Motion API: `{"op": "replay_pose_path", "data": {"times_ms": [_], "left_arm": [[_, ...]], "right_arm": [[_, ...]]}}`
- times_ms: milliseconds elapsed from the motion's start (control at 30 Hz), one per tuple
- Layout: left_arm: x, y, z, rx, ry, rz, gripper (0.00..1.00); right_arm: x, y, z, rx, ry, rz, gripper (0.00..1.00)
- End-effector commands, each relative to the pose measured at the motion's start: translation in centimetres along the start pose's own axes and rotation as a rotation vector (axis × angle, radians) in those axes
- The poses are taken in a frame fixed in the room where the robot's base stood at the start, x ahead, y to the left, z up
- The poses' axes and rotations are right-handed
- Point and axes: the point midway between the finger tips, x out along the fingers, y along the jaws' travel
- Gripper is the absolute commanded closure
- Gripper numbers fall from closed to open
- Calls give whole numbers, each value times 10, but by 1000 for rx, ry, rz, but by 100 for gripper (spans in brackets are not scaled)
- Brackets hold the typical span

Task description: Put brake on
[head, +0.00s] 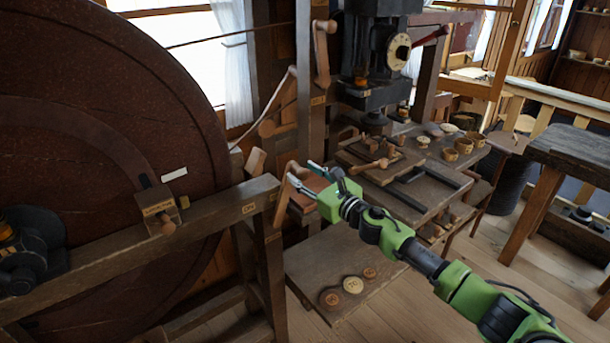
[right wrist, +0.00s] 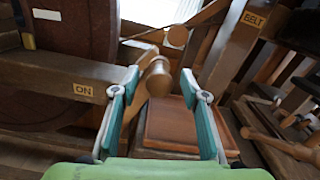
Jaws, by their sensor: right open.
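A pale wooden lever with a rounded knob (right wrist: 158,78) stands beside the end of a heavy beam (head: 215,215). The beam carries a small ON label (head: 248,208), which also shows in the right wrist view (right wrist: 83,90). My right gripper (head: 303,176) is open at the lever's upper end. In the right wrist view its two teal-padded fingers (right wrist: 160,88) stand left and right of the knob, with gaps visible. I cannot tell how deep the knob sits between them. A labelled wooden block with a peg (head: 160,208) sits on the beam; its label is too small to read.
A large dark red wheel (head: 90,100) fills the left. A reddish-brown board (right wrist: 172,125) lies just behind the lever. A post labelled BELT (right wrist: 253,19) stands at right. A workbench (head: 425,195) with tools and a drill press (head: 375,60) stand beyond my right arm.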

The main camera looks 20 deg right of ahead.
Motion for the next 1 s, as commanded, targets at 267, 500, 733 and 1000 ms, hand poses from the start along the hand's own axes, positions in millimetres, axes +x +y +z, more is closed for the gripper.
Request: {"op": "replay_pose_path", "data": {"times_ms": [267,500,733,1000], "left_arm": [[0,-4,2,2,-2,-5,60],[-3,-5,2,2,-4,-5,60],[-15,-5,1,1,-4,-6,60],[-40,-6,-1,0,-5,-6,60]], "right_arm": [[0,0,0,1,0,0,100],[0,3,3,-16,0,2,100],[0,21,14,-115,-1,4,100],[0,58,26,-315,-1,5,100]]}}
